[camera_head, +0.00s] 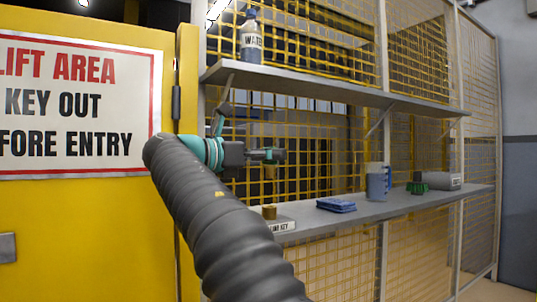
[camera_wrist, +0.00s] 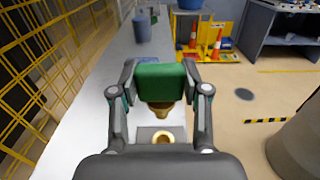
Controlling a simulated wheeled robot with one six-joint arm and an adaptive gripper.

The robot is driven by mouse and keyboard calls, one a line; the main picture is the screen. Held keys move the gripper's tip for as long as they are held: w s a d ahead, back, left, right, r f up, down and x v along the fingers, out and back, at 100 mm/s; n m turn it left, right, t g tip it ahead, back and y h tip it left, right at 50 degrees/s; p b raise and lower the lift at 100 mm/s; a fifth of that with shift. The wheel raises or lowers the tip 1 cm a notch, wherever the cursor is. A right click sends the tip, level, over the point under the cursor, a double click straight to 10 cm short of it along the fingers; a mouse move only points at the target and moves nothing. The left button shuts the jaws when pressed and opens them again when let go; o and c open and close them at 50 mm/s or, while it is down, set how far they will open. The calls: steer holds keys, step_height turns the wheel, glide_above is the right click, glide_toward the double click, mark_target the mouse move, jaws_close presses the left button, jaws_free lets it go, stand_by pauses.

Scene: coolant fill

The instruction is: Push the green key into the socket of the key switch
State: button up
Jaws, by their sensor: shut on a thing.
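My gripper (camera_head: 268,156) is shut on the green key (camera_wrist: 161,82), whose wide green head sits between the two fingers in the wrist view. The key switch (camera_wrist: 146,132) is a grey block with a brass ring socket (camera_wrist: 163,138) in the wrist view. In the head view its brass top (camera_head: 269,212) stands on the lower shelf behind a white label. A gap shows between the key's brass end and the socket.
The lower shelf (camera_head: 300,222) also carries a blue folded cloth (camera_head: 336,205), a blue-grey jug (camera_head: 376,185), a green brush-like thing (camera_head: 417,187) and a grey cylinder (camera_head: 447,181). The upper shelf (camera_head: 300,82) runs above my gripper. Yellow mesh (camera_head: 310,165) stands behind.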

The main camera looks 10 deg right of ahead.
mark_target(267, 177)
steer(key=shift+f+b, duration=1.35)
steer(key=shift+f, duration=1.15)
steer(key=shift+p, duration=1.45)
steer(key=shift+f+b, duration=0.65)
steer(key=shift+f, duration=1.15)
steer(key=o, duration=1.3)
steer(key=shift+o, duration=0.2)
steer(key=shift+a, duration=0.1)
steer(key=v, duration=1.2)
steer(key=shift+r, duration=0.1)
